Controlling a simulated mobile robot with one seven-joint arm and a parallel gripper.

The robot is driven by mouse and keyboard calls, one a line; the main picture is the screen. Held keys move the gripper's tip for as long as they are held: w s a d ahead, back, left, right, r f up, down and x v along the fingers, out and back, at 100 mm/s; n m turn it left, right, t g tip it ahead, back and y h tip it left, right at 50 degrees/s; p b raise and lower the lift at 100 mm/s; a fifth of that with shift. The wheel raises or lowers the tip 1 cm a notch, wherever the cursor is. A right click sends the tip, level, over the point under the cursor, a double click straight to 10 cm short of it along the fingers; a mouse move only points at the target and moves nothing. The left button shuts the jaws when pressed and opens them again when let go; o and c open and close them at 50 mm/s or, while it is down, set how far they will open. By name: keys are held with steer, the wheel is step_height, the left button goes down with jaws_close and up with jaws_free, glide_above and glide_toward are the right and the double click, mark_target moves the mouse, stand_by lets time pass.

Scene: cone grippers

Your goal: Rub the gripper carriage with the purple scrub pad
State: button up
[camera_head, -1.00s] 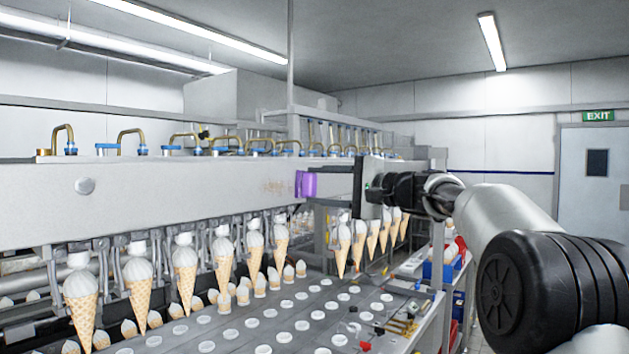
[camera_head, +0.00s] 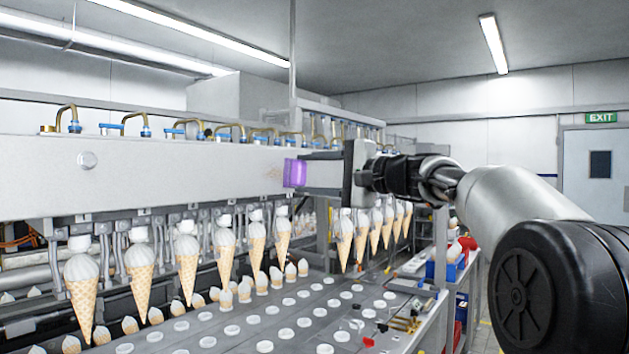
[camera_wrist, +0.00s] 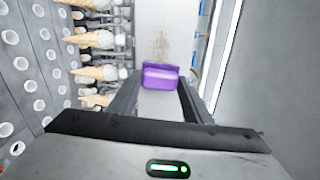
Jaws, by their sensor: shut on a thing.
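The purple scrub pad (camera_head: 295,173) is held at the tips of my gripper (camera_head: 308,172), against or very close to the front face of the gripper carriage (camera_head: 190,168), the long white beam. In the wrist view the purple pad (camera_wrist: 160,77) sits between the fingers of my gripper (camera_wrist: 158,88), which is shut on it. A brownish smudge (camera_wrist: 161,45) shows on the carriage (camera_wrist: 146,18) just beyond the pad. In the head view part of the smudge (camera_head: 273,172) shows left of the pad. I cannot tell for sure whether pad and carriage touch.
Ice cream cones (camera_head: 187,262) hang in a row under the carriage. Below them is a grey plate with round white-rimmed holes (camera_head: 232,330). Brass pipes with blue fittings (camera_head: 135,122) line the carriage top. Tools (camera_head: 402,322) lie on the bench at right.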

steer(key=shift+s+a+b, duration=0.85)
steer(key=shift+s+a, duration=0.05)
steer(key=shift+s, duration=0.3)
steer(key=shift+s+a+b, duration=0.85)
steer(key=shift+s+a, duration=0.1)
steer(key=shift+s, duration=0.2)
steer(key=shift+s+a+b, duration=0.85)
steer(key=shift+s+a, duration=0.05)
steer(key=shift+s, duration=0.3)
steer(key=shift+d, duration=0.1)
steer(key=shift+b+v, duration=1.3)
steer(key=shift+v, duration=1.65)
steer(key=b+v, duration=0.1)
steer(key=v, duration=0.2)
steer(key=shift+w, duration=0.1)
